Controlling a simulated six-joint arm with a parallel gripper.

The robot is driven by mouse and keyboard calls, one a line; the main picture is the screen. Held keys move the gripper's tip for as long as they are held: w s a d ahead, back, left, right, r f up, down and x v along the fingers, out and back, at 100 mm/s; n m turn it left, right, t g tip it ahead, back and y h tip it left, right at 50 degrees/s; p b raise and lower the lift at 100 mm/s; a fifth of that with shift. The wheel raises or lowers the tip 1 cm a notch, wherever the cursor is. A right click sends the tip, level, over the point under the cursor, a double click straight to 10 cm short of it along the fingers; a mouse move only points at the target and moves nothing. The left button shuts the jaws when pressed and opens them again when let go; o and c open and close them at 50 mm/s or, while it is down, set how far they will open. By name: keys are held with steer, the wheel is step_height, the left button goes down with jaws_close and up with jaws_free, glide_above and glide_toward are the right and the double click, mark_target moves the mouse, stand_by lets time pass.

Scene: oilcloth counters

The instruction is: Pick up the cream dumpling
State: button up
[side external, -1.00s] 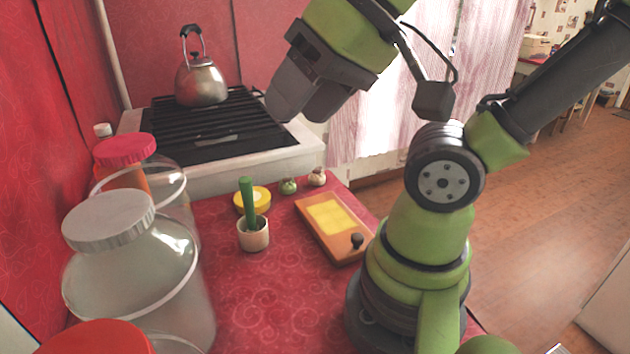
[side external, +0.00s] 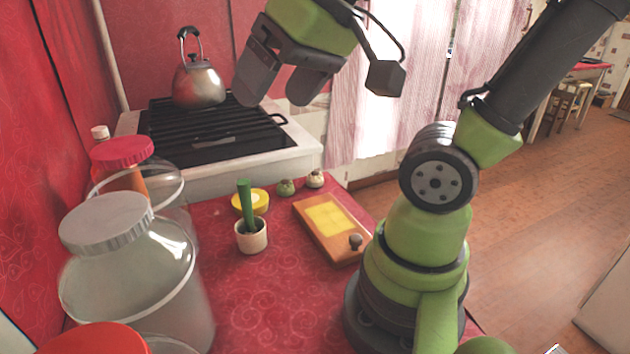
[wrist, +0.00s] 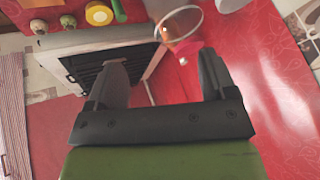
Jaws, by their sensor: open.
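The cream dumpling (side external: 315,178) is a small pale ball at the far right edge of the red counter, in the side view. A similar greenish dumpling (side external: 286,187) sits just left of it. In the wrist view the cream dumpling (wrist: 38,26) is small at the top left, with the greenish one (wrist: 68,21) to its right. My gripper (side external: 272,98) is open and empty, high above the stove side of the counter, up and left of the dumplings. Its two fingers (wrist: 163,62) are spread apart in the wrist view, well away from them.
Large jars (side external: 130,270) fill the left. A kettle (side external: 199,85) stands on the stove (side external: 215,165).

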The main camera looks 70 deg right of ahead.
steer(key=w+d+f+g+h, duration=0.2)
steer(key=w+d, duration=0.6)
steer(key=d, duration=0.1)
steer(key=n+g, duration=0.2)
steer(key=g, duration=0.1)
glide_toward(315, 174)
steer(key=shift+d+f+y, duration=0.25)
steer(key=shift+d+y, duration=0.05)
steer(key=shift+d, duration=0.1)
step_height(315, 174, down, 4)
steer(key=shift+w+r, duration=0.15)
steer(key=shift+w+a+f, duration=0.1)
steer(key=shift+w+f, duration=0.05)
steer(key=shift+f, duration=0.85)
steer(key=shift+w+d+f, duration=0.1)
steer(key=shift+w+f, duration=0.1)
steer(key=shift+f, duration=0.85)
steer(key=shift+w+a+f, duration=0.1)
steer(key=shift+w+f, duration=0.05)
steer(key=shift+f, duration=0.85)
steer(key=c, duration=0.7)
